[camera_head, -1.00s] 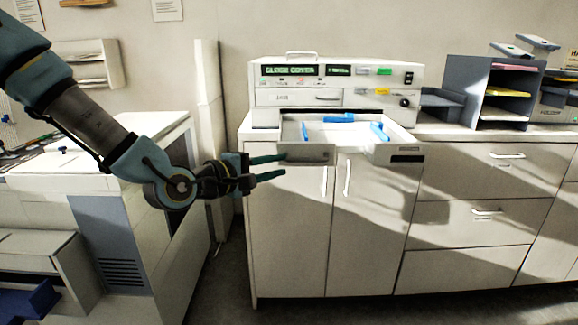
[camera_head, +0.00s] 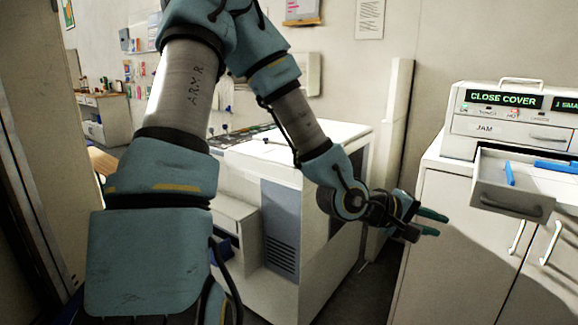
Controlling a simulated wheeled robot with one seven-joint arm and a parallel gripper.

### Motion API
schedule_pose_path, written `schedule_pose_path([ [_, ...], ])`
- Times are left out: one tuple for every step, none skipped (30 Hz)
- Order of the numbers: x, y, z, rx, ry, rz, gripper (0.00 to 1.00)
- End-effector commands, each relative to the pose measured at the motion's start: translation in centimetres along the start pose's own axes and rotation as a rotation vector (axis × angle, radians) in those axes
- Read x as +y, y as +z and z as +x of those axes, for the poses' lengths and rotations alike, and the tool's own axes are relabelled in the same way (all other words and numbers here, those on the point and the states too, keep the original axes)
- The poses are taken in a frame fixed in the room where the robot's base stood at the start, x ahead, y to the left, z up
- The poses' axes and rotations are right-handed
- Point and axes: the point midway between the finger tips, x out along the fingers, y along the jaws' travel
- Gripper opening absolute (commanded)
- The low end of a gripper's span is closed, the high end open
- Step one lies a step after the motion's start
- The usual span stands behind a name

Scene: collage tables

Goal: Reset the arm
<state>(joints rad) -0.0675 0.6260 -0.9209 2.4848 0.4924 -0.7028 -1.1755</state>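My gripper (camera_head: 432,223) is at the right of centre, at the end of my bent blue-grey arm (camera_head: 325,170). Its two teal fingers stand apart with a gap between them, and nothing shows in the gap. The gripper points right, in front of the cabinet and a little left of and below the open drawer (camera_head: 508,198). It appears clear of the drawer. The forearm passes in front of a white floor-standing machine (camera_head: 325,260).
The drawer sticks out of a white device (camera_head: 505,130) reading "CLOSE COVER" and holds blue pieces (camera_head: 509,173). The device stands on a white cabinet (camera_head: 440,235). A narrow strip of floor (camera_head: 375,290) separates cabinet and machine. A doorway edge (camera_head: 30,150) is at the left.

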Motion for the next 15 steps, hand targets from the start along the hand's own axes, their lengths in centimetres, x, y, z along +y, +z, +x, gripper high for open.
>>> schedule_pose_path([
  [-2.6, -1.7, -1.1, 0.04, -0.11, 0.074, 0.27],
  [-4.3, -2.8, -1.9, 0.059, -0.183, 0.118, 0.27],
  [-6.5, -4.3, -3.4, 0.083, -0.281, 0.173, 0.27],
  [-8.0, -5.3, -4.6, 0.098, -0.354, 0.21, 0.27],
  [-9.3, -6.3, -6.0, 0.11, -0.425, 0.244, 0.27],
  [-11.0, -7.6, -8.0, 0.122, -0.519, 0.283, 0.27],
  [-12.1, -8.5, -9.7, 0.127, -0.588, 0.307, 0.27],
  [-13.1, -9.3, -11.5, 0.13, -0.655, 0.328, 0.27],
  [-14.3, -10.1, -14.0, 0.129, -0.742, 0.349, 0.27],
  [-15.1, -10.7, -16.0, 0.126, -0.804, 0.359, 0.27],
  [-15.7, -11.0, -17.9, 0.118, -0.861, 0.366, 0.27],
  [-16.4, -11.2, -20.5, 0.103, -0.931, 0.368, 0.27],
  [-16.9, -11.3, -22.4, 0.09, -0.976, 0.365, 0.27],
  [-17.2, -11.2, -24.2, 0.075, -1.016, 0.358, 0.27],
  [-17.4, -10.9, -26.4, 0.052, -1.058, 0.347, 0.27],
])
